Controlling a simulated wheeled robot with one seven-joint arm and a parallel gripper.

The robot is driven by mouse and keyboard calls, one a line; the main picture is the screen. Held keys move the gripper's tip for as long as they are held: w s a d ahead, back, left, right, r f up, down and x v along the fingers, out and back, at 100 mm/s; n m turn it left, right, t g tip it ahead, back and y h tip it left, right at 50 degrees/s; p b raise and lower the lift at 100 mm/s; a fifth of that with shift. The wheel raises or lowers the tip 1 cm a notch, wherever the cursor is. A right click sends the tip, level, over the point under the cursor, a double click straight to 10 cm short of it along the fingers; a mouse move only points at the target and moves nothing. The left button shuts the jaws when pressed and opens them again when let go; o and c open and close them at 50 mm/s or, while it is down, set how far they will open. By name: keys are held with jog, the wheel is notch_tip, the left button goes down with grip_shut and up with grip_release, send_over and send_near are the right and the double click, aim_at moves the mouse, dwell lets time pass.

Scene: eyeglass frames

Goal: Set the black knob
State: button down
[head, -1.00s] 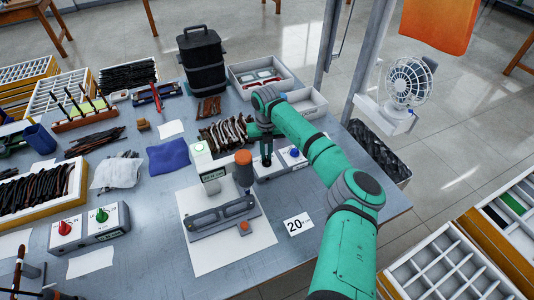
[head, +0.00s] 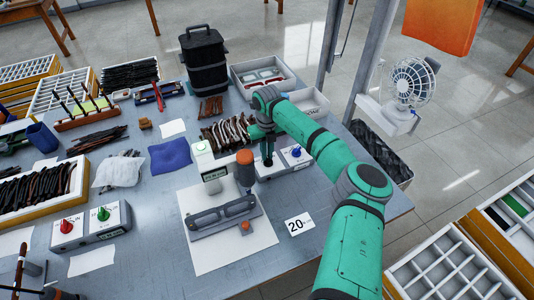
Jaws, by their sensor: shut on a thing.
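My gripper (head: 267,159) points down over the left part of a grey knob box (head: 272,172), right of the orange-topped device. It is shut on the black knob, which is mostly hidden by the fingers, so its setting cannot be read. A blue knob (head: 296,152) stands on the right part of the same box, clear of my gripper.
The orange-topped device (head: 244,158) and a white unit with a small display (head: 204,160) stand close on the left. A red knob (head: 66,226) and a green knob (head: 103,214) sit on another box. A "20" card (head: 298,224) lies in front.

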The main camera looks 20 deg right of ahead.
jog(key=c, duration=1.8)
grip_release()
notch_tip(320, 180, up, 11)
jog(key=shift+f, duration=0.1)
